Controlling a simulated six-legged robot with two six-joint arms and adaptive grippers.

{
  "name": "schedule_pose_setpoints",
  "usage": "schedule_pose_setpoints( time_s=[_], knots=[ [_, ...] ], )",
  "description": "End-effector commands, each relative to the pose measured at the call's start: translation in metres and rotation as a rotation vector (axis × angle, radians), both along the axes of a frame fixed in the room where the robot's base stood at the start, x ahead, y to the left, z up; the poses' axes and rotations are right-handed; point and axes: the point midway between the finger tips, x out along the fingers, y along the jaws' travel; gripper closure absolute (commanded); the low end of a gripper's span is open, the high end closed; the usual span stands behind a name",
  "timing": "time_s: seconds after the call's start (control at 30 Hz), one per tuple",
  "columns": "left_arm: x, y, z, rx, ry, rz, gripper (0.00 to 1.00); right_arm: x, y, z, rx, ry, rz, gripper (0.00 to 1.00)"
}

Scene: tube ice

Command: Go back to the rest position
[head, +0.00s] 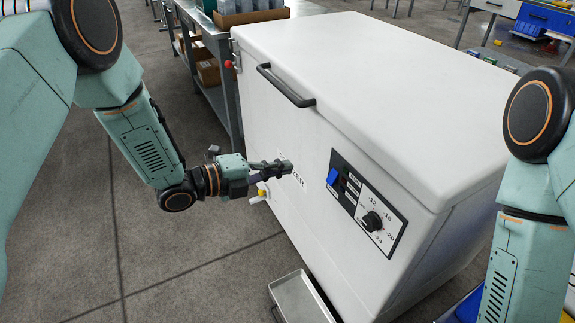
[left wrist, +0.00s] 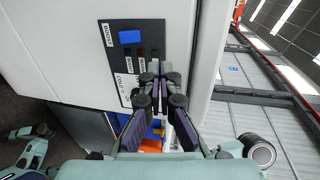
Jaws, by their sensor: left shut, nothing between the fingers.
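My left gripper (head: 284,167) is shut and empty, held in front of the white chest freezer's (head: 390,70) front face. In the head view its tip overlaps the lettered label there; I cannot tell whether it touches. In the left wrist view the shut fingers (left wrist: 160,75) overlap the lower edge of the dark control panel (left wrist: 138,50). The panel also shows in the head view (head: 388,236), with a blue switch (head: 333,178) and a black dial (head: 371,221). The lid is down. My right arm shows at the right edge; its gripper is out of view.
A metal tray (head: 298,296) sits low at the freezer's front. A yellow-handled tap (head: 262,190) is on the freezer's front near my left gripper. A shelf with boxes (head: 208,72) stands behind left. The floor (head: 90,210) at left is clear.

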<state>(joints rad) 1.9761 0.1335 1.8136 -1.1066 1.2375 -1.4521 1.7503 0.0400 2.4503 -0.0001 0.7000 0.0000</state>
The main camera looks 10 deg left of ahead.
Motion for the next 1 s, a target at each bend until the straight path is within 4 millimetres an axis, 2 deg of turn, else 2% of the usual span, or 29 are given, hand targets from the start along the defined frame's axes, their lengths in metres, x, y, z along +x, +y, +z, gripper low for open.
schedule_pose_setpoints(
  time_s=[0.43,0.53,0.6,0.77,0.87,0.97,1.0],
  knots=[
    [-0.001,0.001,0.000,-0.005,0.006,0.002,1.00,0.000,0.000,-0.001,0.000,0.000,0.000,0.60],
    [0.000,0.001,-0.003,-0.037,0.070,0.021,1.00,0.000,0.000,-0.001,0.000,0.000,0.000,0.60],
    [0.003,0.007,-0.009,-0.082,0.174,0.082,1.00,0.000,0.000,-0.001,0.000,0.000,0.000,0.60],
    [-0.007,0.031,-0.046,-0.254,0.567,0.373,1.00,0.000,0.000,0.000,0.000,0.000,0.000,0.60],
    [-0.033,0.050,-0.082,-0.375,0.839,0.612,1.00,0.000,0.000,0.000,0.000,0.000,0.000,0.60],
    [-0.076,0.071,-0.121,-0.496,1.102,0.887,1.00,0.000,0.000,0.000,0.000,0.000,0.000,0.60],
    [-0.097,0.079,-0.135,-0.540,1.196,1.005,1.00,0.000,0.000,0.000,0.000,0.000,0.000,0.60]
  ],
)
